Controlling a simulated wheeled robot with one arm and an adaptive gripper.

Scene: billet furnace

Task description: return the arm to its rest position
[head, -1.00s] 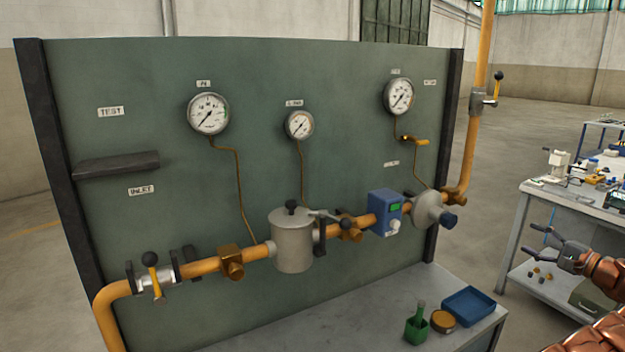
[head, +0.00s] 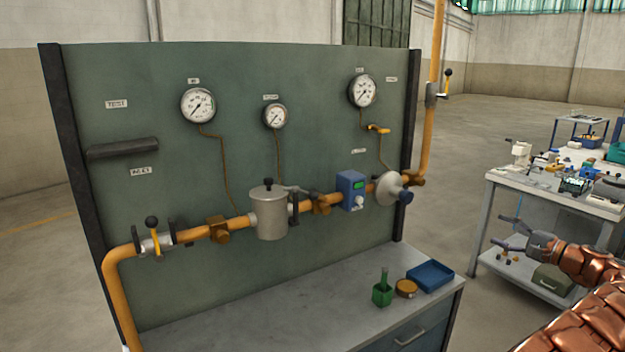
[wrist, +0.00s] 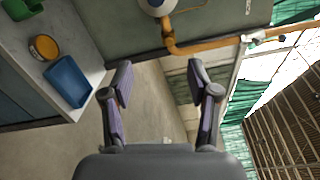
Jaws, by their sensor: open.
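My gripper (head: 508,232) is at the right of the head view, with its fingers spread and nothing between them. It hangs in the air to the right of the grey bench (head: 330,310), in front of the white worktable (head: 540,195). My copper-coloured arm fills the lower right corner. In the wrist view my gripper (wrist: 162,82) shows two separated fingers with bare floor and wall behind them. The fingers touch nothing.
A green panel (head: 235,160) carries gauges and a yellow pipe (head: 118,290) with valves. Floor between bench and worktable looks clear.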

